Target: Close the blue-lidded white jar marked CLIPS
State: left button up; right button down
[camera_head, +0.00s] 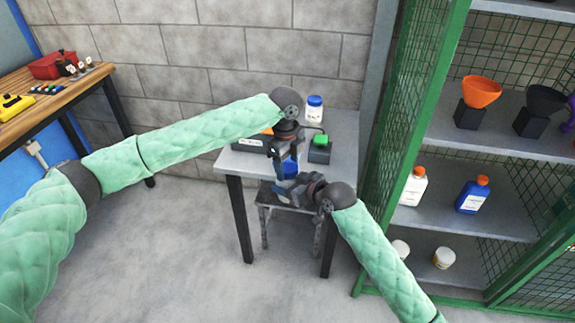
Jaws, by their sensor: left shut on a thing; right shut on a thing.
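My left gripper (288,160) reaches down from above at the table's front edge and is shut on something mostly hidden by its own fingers. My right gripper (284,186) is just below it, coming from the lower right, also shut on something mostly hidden. A blue round piece (291,168) shows between the two grippers and looks like a lid. I cannot tell how it sits on a jar, and no CLIPS marking can be read. A white jar with a blue lid (315,109) stands upright at the back of the table, apart from both grippers; its label is too small to read.
The small grey table (343,150) also bears a grey bin (248,144) with orange in it and a dark block with a green top (320,148). A stool (268,210) stands beneath. A green mesh cabinet (425,110) closes off the right. A wooden bench (60,105) is at the left.

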pick_arm(q)
jog(key=m, duration=0.5)
jog(key=shift+w+a+m, duration=0.1)
jog(key=shift+w+m, duration=0.05)
jog(key=shift+m, duration=0.25)
jog(key=o, duration=1.2)
jog(key=shift+c, duration=0.2)
notch_tip(320, 180, up, 12)
jog(key=shift+w+a, duration=0.15)
jog(key=shift+a, duration=0.05)
